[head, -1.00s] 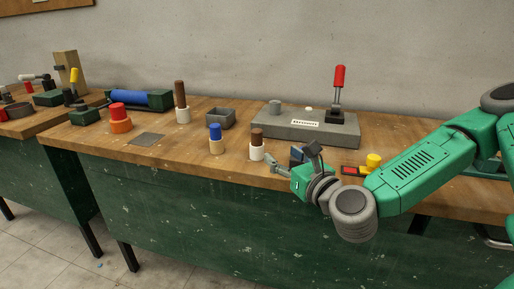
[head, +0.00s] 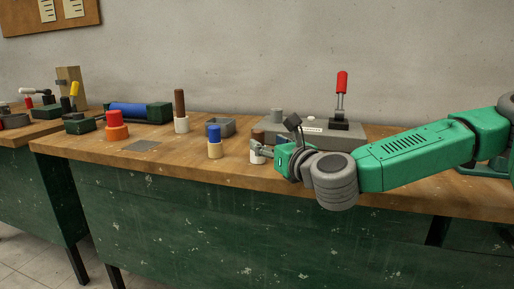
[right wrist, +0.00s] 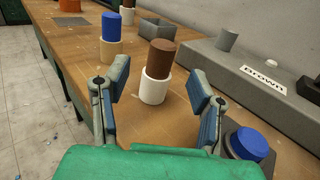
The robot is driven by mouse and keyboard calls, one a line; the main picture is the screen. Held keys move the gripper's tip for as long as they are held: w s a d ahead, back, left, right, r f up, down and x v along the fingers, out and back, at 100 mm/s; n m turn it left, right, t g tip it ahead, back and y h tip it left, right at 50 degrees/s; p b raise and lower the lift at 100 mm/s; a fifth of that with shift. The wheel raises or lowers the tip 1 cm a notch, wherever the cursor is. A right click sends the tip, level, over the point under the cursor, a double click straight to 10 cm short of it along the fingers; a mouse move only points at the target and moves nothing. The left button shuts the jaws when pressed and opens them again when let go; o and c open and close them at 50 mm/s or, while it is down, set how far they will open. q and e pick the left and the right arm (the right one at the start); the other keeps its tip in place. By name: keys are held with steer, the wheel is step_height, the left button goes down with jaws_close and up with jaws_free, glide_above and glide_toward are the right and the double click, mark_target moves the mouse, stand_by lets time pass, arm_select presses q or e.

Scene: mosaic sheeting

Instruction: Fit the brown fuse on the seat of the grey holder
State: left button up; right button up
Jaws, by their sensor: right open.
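The brown fuse (head: 258,135) stands upright in a white cup near the table's front edge; the right wrist view shows it (right wrist: 161,57) clearly. The grey holder (head: 338,140) is a long block behind it, with a short grey cylinder (head: 276,115) on top and a red-handled lever (head: 341,84) at its right end. In the right wrist view the holder (right wrist: 205,59) bears a label reading "Brown". My right gripper (right wrist: 160,88) is open, its fingers on either side of the white cup with gaps visible. My left gripper is not in view.
A blue-topped piece in a cup (head: 214,142) stands left of the fuse. A blue round cap (right wrist: 250,146) is close by my right finger.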

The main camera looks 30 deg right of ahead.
mark_target(261, 139)
steer(key=w, duration=0.6)
steer(key=shift+d+f, duration=0.1)
steer(key=shift+d, duration=0.25)
steer(key=shift+s, duration=0.1)
jaws_close()
